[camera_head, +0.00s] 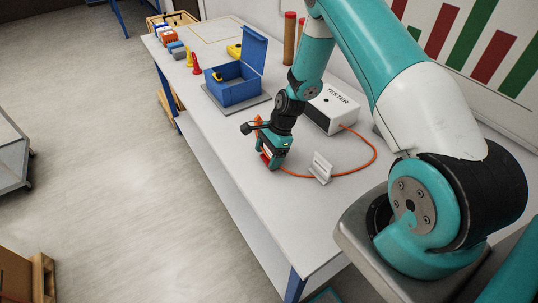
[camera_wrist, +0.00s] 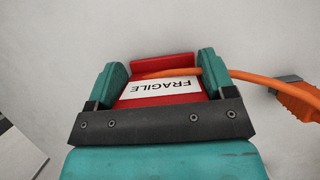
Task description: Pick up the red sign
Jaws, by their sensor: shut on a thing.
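The red sign (camera_wrist: 174,66) shows in the wrist view, with a white label that reads FRAGILE upside down in the picture. My gripper (camera_wrist: 160,85) is shut on it, with one teal finger on each side of the red body. In the head view my gripper (camera_head: 265,162) points down close to the white table top (camera_head: 245,200), near its left edge. Only a little red shows there between the fingers. I cannot tell whether the sign touches the table.
An orange cable (camera_head: 366,165) runs from the white TESTER box (camera_head: 331,108) to my gripper and passes close by the sign. A small white stand (camera_head: 321,167) is to the right. An open blue box (camera_head: 236,88) stands farther back. The table's front part is clear.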

